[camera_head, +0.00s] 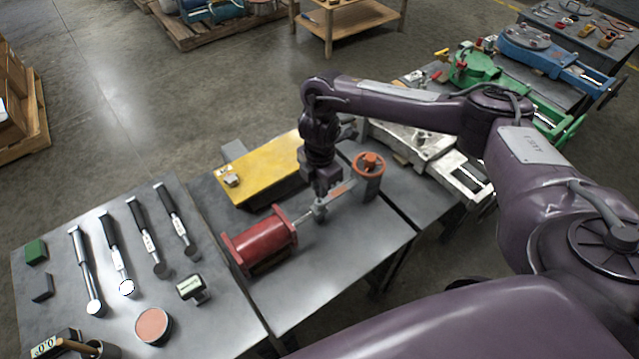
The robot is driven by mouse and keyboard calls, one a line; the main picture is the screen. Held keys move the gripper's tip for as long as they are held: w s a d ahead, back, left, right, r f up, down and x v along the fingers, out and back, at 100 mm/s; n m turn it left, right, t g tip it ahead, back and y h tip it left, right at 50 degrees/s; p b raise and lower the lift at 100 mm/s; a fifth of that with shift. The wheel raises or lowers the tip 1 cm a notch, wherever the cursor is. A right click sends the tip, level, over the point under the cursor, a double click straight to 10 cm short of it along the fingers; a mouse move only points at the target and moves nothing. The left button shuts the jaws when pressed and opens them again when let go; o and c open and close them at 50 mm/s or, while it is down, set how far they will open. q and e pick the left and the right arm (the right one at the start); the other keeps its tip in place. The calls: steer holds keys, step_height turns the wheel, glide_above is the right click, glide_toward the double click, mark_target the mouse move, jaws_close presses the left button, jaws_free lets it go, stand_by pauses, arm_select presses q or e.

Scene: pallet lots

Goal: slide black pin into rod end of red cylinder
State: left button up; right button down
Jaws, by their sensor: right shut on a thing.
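The red cylinder (259,246) lies on the grey table, its rod pointing up and right. The rod end (318,208) is a grey fitting at the end of that rod. My right gripper (322,203) points down right at the rod end. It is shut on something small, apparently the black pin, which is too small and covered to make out. I cannot tell whether the pin is in the rod end's hole. My left gripper is not in view.
A yellow block (262,170) lies behind the cylinder, and an orange handwheel valve (369,175) stands close right of my gripper. A left table (60,225) bears several dark-handled tools and a round reddish pad (153,325). A silver casting (425,150) lies further right.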

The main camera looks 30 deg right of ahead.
steer(key=shift+f+b, duration=0.95)
steer(key=shift+f, duration=0.85)
steer(key=c, duration=1.2)
jaws_free()
steer(key=shift+c, duration=0.2)
steer(key=shift+r, duration=0.2)
step_height(320, 180, up, 8)
steer(key=shift+f+p, duration=0.2)
steer(key=shift+p, duration=0.75)
